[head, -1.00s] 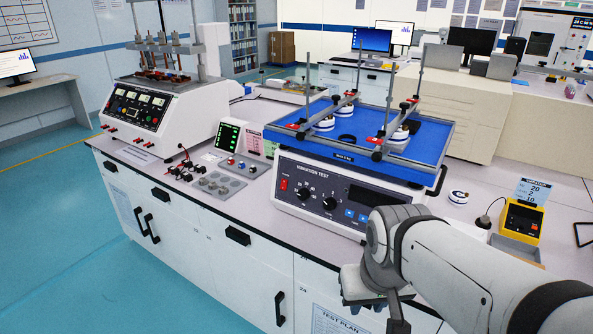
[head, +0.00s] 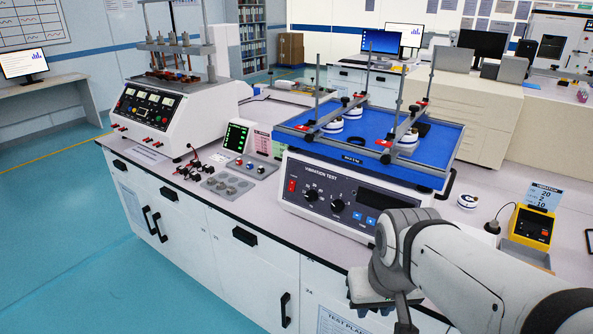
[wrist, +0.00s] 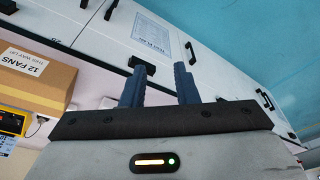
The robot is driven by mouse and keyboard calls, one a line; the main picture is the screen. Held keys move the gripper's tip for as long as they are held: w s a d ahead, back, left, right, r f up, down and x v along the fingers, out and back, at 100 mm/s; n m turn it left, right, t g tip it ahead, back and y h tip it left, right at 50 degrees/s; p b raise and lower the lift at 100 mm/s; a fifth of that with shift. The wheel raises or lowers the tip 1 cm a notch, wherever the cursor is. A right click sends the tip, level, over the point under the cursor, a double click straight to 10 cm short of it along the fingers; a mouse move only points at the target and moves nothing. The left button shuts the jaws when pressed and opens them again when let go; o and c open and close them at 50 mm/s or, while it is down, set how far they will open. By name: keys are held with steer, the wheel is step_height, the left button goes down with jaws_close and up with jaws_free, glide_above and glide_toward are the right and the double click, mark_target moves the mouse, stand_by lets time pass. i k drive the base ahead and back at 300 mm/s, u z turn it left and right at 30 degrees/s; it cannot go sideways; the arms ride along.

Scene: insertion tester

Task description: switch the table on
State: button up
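The vibration table (head: 325,222) stands on the bench, a white unit with a blue top tray. A red power switch (head: 292,186) sits at the left of its dark front panel. Two black knobs are right of the switch, then a dark display (head: 385,200) and blue buttons (head: 365,220). I cannot tell the switch's position. My gripper's fingers (wrist: 160,66) stand apart and empty in the wrist view, against the cabinet fronts. In the head view my arm hangs in front of the bench, right of and below the panel. The switch is not in the wrist view.
A white tester with posts (head: 150,110) stands left on the bench. Small parts and a grey plate (head: 228,185) lie left of the table. A yellow device (head: 530,228) and a round puck (head: 466,201) are to the right. A cardboard box (wrist: 35,80) shows in the wrist view.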

mark_target(292, 183)
steer(key=z, duration=1.3)
steer(key=k, duration=0.9)
steer(key=u, duration=1.25)
steer(key=i, duration=1)
